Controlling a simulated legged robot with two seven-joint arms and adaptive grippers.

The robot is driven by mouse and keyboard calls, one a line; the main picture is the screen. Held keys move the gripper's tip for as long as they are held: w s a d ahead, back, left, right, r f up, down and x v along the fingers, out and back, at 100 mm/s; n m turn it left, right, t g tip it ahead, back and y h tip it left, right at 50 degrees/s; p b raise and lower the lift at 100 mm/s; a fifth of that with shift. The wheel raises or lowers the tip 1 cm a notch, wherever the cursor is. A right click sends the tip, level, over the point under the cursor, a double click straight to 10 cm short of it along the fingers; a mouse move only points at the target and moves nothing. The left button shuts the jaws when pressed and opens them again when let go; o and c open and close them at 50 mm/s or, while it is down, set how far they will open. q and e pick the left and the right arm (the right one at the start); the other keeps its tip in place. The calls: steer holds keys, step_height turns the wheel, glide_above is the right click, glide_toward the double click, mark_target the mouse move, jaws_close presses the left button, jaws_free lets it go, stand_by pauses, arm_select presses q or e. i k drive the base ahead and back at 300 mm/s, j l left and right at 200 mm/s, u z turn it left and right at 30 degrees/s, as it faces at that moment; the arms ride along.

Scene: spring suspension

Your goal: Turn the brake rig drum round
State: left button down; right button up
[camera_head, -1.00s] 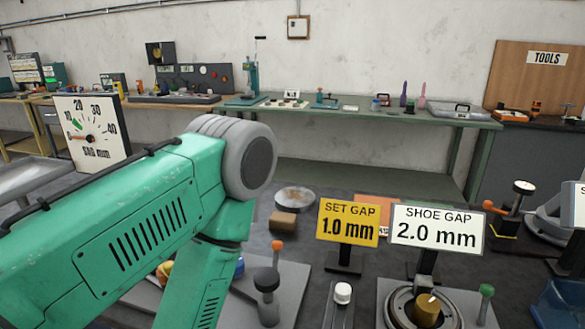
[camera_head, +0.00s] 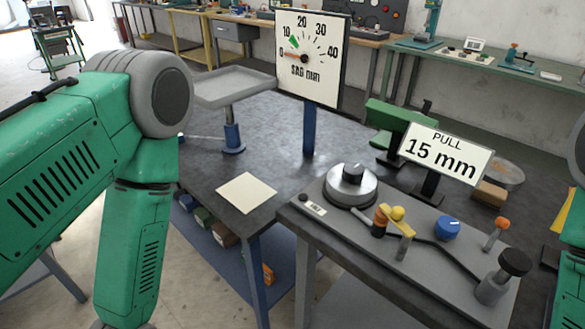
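The round drum rig under the shoe gap sign, seen a second ago, is outside the view now. I cannot tell that this is part of the brake rig. My green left arm fills the left side and bends down past the bottom edge; its gripper is out of view. A green and grey piece shows at the right edge, probably my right arm; no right gripper shows.
A "PULL 15 mm" sign (camera_head: 444,154), a blue knob (camera_head: 447,228), and a black-topped post (camera_head: 506,277) stand at the plate. A sag dial (camera_head: 308,57) and tray (camera_head: 240,87) stand behind.

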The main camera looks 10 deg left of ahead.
mark_target(350, 184)
steer(key=k+l+u, duration=0.1)
steer(key=u, duration=0.3)
steer(key=k+l+u, duration=0.1)
steer(key=u, duration=0.35)
steer(key=k+u, duration=0.25)
steer(key=u, duration=0.15)
